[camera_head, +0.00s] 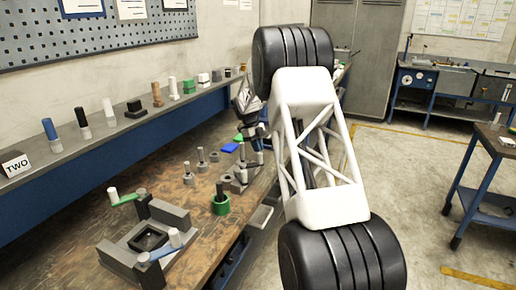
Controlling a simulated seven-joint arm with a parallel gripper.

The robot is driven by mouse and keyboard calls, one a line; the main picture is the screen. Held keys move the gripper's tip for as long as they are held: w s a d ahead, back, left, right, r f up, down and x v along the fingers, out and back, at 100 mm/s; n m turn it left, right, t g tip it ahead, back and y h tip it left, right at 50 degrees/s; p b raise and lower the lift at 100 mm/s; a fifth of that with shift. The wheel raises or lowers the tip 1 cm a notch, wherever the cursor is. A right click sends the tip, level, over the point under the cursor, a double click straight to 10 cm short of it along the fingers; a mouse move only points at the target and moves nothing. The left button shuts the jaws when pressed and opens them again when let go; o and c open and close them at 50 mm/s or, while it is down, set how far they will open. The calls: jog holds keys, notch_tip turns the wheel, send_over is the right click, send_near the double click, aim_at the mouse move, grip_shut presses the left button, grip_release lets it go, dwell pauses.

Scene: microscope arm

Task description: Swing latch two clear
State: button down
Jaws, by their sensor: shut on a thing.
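A grey latch fixture (120,258) with a dark square recess (148,238) sits at the near left of the brown workbench. A green latch arm (126,199) with a white knob lies at its back edge. A blue latch arm (158,253) with a white knob lies at its front right. Neither latch carries a number that I can read. A sign reading TWO (16,164) stands on the shelf at left. My gripper (256,150) is partly behind my white arm link, over the far part of the bench, away from both latches. It is shut on a dark part, mostly hidden.
Small grey pegged bases (189,176) and a green cup (221,203) stand between the fixture and my gripper. The raised shelf (96,148) holds a row of coloured pegs and blocks.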

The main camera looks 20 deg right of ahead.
jog(key=w+r, duration=0.7)
jog(key=r, duration=0.2)
jog(key=shift+w+a+r, duration=0.15)
jog(key=shift+a, duration=0.2)
jog(key=c, duration=1.8)
grip_release()
